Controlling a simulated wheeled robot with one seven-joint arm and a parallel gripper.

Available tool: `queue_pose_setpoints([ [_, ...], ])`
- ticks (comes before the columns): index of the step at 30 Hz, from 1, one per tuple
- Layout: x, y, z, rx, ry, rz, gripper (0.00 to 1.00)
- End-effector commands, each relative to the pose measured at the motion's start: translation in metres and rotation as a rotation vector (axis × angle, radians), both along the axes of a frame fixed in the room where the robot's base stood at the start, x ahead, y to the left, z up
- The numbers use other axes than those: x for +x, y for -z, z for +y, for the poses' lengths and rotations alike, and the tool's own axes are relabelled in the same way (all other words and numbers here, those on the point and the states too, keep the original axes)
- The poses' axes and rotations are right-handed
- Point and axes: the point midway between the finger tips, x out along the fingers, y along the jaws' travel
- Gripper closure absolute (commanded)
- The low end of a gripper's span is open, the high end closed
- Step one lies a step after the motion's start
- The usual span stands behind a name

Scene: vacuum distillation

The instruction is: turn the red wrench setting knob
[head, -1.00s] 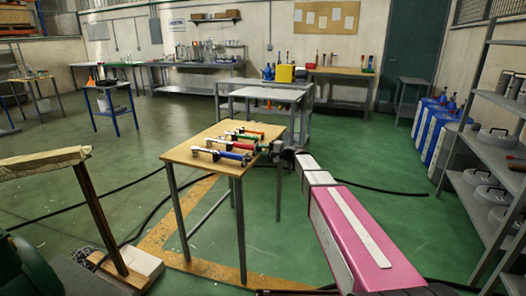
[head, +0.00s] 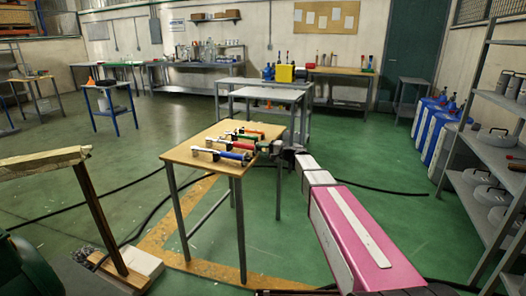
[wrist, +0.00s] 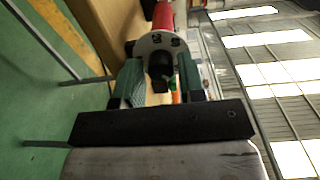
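The red wrench (wrist: 163,16) shows end-on in the wrist view, with a pale round end face and a dark setting knob (wrist: 161,66) at its centre. In the head view the red wrench (head: 243,146) lies on the wooden table among other coloured wrenches. My gripper (wrist: 161,88) is at the knob end, its green-padded fingers on either side of the dark knob. A gap shows between the fingers and the knob, so it looks open; contact is hard to judge. In the head view my gripper (head: 277,148) is small at the table's right edge.
A blue-handled wrench (head: 233,156) lies in front of the red one, and a green-handled one (head: 245,137) behind it. The wooden table (head: 202,139) has bare top at left. Shelving (head: 480,150) stands right; a grey table (head: 268,94) stands behind.

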Motion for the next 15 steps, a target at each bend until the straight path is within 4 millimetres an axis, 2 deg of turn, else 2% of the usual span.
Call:
queue_pose_setpoints([
  [5, -0.001, 0.000, -0.004, 0.001, 0.001, 0.000, 0.64],
  [8, -0.006, -0.001, -0.014, 0.001, 0.001, 0.000, 0.64],
  [15, -0.020, -0.002, -0.057, 0.000, 0.003, 0.000, 0.64],
])
